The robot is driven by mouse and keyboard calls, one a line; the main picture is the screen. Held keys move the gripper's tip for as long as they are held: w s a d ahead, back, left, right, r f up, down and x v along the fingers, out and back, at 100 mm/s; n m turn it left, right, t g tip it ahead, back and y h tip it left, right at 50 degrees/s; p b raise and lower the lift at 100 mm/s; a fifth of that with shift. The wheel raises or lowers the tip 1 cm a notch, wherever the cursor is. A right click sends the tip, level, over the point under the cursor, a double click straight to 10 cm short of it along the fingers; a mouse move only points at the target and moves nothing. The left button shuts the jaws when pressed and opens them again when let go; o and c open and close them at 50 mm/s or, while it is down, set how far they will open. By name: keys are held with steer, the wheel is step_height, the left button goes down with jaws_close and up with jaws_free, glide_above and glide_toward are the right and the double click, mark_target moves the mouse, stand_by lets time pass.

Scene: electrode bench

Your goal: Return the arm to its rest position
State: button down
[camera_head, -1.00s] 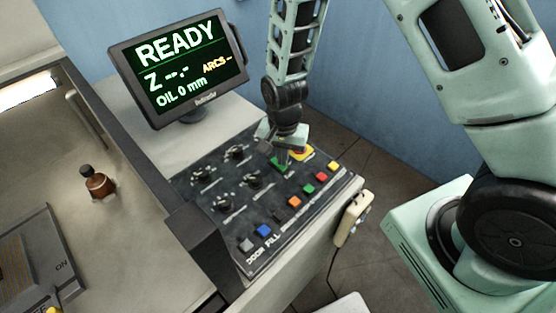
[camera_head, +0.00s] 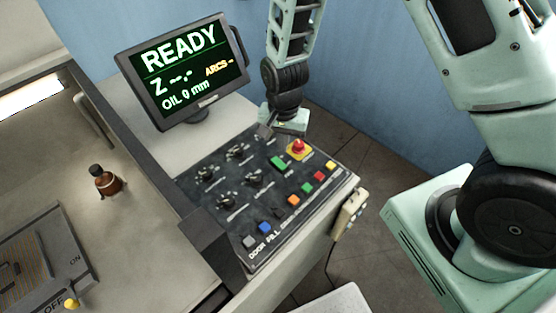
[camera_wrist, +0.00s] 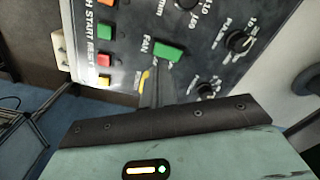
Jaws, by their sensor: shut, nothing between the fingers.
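My gripper (camera_head: 265,131) is shut and empty. It hangs above the back edge of the dark control panel (camera_head: 222,218), up and left of the green button (camera_head: 278,163) and the red mushroom button (camera_head: 299,147) on its yellow plate. In the wrist view, the closed fingers (camera_wrist: 148,90) point at the panel, with the green button marked FAN (camera_wrist: 168,52) just beyond them. They appear apart from the panel. My arm comes down from the top of the head view, and part of it fills the right side.
A monitor (camera_head: 185,70) reading READY stands left of my gripper. The panel carries several knobs and coloured buttons. A beige handset (camera_head: 350,212) hangs on its right side. A blue wall (camera_head: 370,90) is behind.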

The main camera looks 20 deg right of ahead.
steer(key=s+a+r+n+y+b, duration=0.1)
steer(key=s+a+r+n+b, duration=0.65)
steer(key=s, duration=0.25)
steer(key=s+d+r+n+b, duration=0.1)
steer(key=s+r+n+b, duration=0.1)
steer(key=s+n, duration=0.5)
steer(key=s+b, duration=0.1)
steer(key=s, duration=0.3)
steer(key=shift+r+n+b, duration=0.15)
steer(key=shift+n+b, duration=0.2)
steer(key=shift+b, duration=0.05)
